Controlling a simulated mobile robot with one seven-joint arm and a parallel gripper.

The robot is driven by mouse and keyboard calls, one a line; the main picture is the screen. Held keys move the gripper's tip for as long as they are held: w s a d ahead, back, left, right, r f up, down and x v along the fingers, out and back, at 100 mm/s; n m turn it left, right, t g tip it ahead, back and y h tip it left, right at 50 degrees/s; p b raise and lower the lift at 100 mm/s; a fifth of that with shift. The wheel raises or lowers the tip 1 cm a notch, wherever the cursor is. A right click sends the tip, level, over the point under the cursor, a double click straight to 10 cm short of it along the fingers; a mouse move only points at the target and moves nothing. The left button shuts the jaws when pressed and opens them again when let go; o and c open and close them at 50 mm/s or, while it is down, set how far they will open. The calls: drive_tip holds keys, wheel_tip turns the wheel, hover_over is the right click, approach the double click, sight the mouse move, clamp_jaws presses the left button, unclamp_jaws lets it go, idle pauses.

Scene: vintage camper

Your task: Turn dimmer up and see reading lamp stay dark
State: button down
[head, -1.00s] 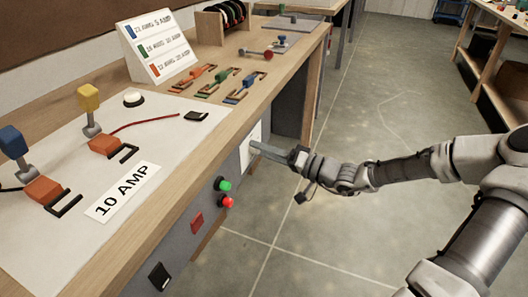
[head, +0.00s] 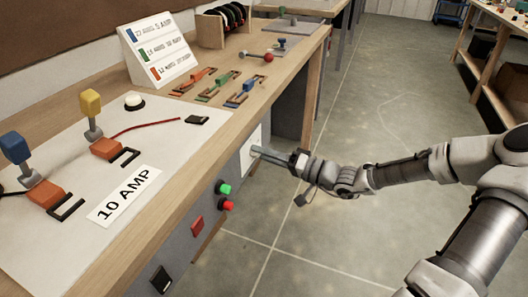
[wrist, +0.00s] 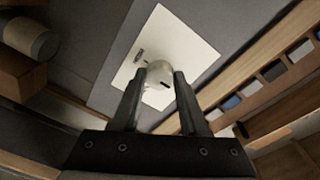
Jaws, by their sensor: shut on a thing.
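A pale round dimmer knob (wrist: 158,73) with a dark mark sits on a white plate (wrist: 190,45) in the wrist view. The plate (head: 254,136) also shows on the bench's grey front panel in the head view. My gripper (head: 257,151) reaches the plate from the right. In the wrist view its two fingers (wrist: 157,82) are shut on the knob, one on each side. A white dome (head: 134,100) on a black base stands on the benchtop board; it looks unlit, and I cannot tell whether it is the reading lamp.
Green (head: 223,188) and red (head: 227,206) buttons stick out of the front panel near my gripper. A "10 AMP" card (head: 124,194), levers and a wire chart (head: 160,50) are on the bench (head: 190,155). The floor (head: 330,240) to the right is clear.

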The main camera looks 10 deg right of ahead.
drive_tip(key=shift+w+d+m+g+y+p, duration=0.1)
drive_tip(key=shift+m+g+y+p, duration=0.35)
drive_tip(key=shift+m+p, duration=3.9)
drive_tip(key=shift+w+d+m+g+y+p, duration=0.1)
drive_tip(key=shift+m+g+y+p, duration=0.35)
drive_tip(key=shift+m+p, duration=3.9)
drive_tip(key=shift+w+m+g+y+p, duration=0.15)
drive_tip(key=shift+m+g+p, duration=0.65)
drive_tip(key=shift+m, duration=6.9)
drive_tip(key=shift+c, duration=2.2)
unclamp_jaws()
